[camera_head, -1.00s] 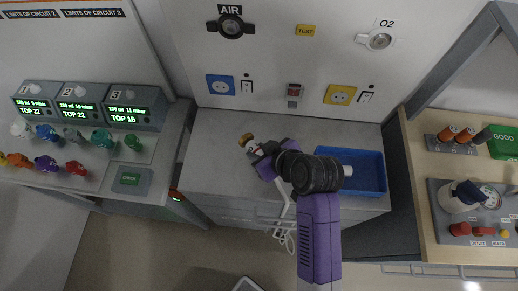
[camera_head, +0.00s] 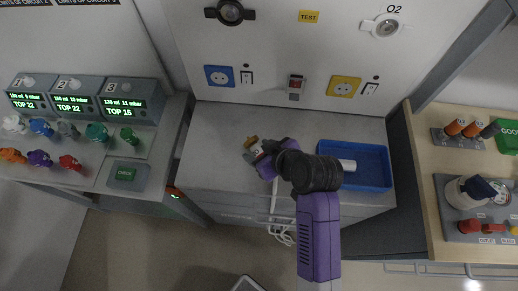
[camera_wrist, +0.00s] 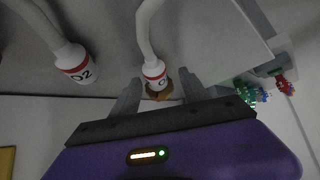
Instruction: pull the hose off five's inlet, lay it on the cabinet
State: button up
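My gripper (camera_head: 256,152) is over the left part of the low grey cabinet (camera_head: 222,135). In the wrist view its two grey fingers (camera_wrist: 158,88) stand on either side of a white hose's end (camera_wrist: 154,70), which has a red band, a partly hidden "O" label and a brown collar. The brown collar (camera_head: 250,141) sticks out past the fingers in the head view. The white hose (camera_head: 273,200) hangs past the cabinet's front edge into loops. Inlet five cannot be identified.
A second hose end marked O2 (camera_wrist: 75,65) shows in the wrist view. A blue tray (camera_head: 376,182) takes up the cabinet's right side. Ventilators (camera_head: 82,100) numbered 1 to 3 stand at left. A wooden bench (camera_head: 430,195) stands at right. The cabinet top's back left is bare.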

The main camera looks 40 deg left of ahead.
jog(key=v, duration=0.8)
jog(key=shift+b, duration=0.35)
notch_tip(320, 180, up, 8)
jog(key=p, duration=0.7)
dwell(0.4)
